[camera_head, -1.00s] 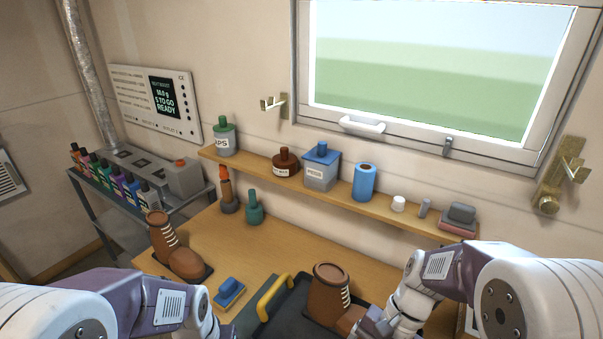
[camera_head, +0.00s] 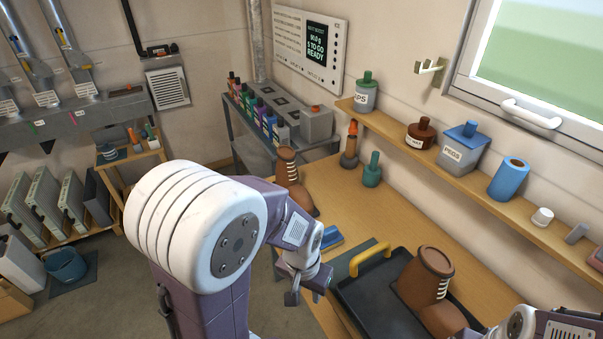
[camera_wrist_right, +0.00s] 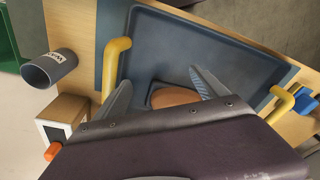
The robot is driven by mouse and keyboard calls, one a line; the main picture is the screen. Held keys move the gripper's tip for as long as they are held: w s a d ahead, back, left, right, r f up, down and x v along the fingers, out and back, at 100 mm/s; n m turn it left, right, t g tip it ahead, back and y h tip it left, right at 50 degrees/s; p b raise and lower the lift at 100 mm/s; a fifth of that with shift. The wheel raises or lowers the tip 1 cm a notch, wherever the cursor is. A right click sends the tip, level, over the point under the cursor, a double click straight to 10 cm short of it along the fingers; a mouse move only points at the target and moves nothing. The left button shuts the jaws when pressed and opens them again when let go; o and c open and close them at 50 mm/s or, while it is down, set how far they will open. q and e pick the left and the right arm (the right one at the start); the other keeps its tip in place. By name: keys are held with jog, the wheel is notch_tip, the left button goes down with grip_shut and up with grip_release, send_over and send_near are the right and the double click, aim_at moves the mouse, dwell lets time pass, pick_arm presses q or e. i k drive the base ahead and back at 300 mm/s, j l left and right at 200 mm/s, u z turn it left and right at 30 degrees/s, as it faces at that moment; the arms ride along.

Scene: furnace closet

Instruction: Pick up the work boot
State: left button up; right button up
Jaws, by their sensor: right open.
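One brown work boot (camera_head: 427,283) stands in a black tray (camera_head: 366,306) with a yellow handle, near the front of the bench. A second brown boot (camera_head: 288,167) stands at the bench's far left end, partly hidden by my left arm. My left gripper (camera_head: 304,297) hangs by the bench's front edge, left of the tray, open and empty. In the right wrist view my right gripper (camera_wrist_right: 160,90) is open over the tray (camera_wrist_right: 165,35). The brown boot (camera_wrist_right: 176,97) shows between its fingers, mostly hidden by the gripper body. I cannot tell whether they touch.
A blue brush-like block (camera_head: 331,237) lies left of the tray. An orange-topped bottle (camera_head: 350,145) and a green bottle (camera_head: 371,170) stand at the back. A wall shelf (camera_head: 470,185) holds several containers. The middle of the bench is clear. A grey cup (camera_wrist_right: 50,68) shows in the wrist view.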

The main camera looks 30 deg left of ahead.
aim_at(286, 171)
jog(key=i+j, duration=0.1)
jog(key=j, duration=0.25)
jog(key=i+j, duration=0.15)
jog(key=j, duration=0.2)
jog(key=i+j, duration=0.1)
jog(key=j, duration=0.25)
jog(key=i+j+u, duration=0.1)
jog(key=j, duration=0.25)
jog(key=i+j, duration=0.15)
jog(key=j, duration=0.2)
jog(key=i+j, duration=0.1)
jog(key=j, duration=0.25)
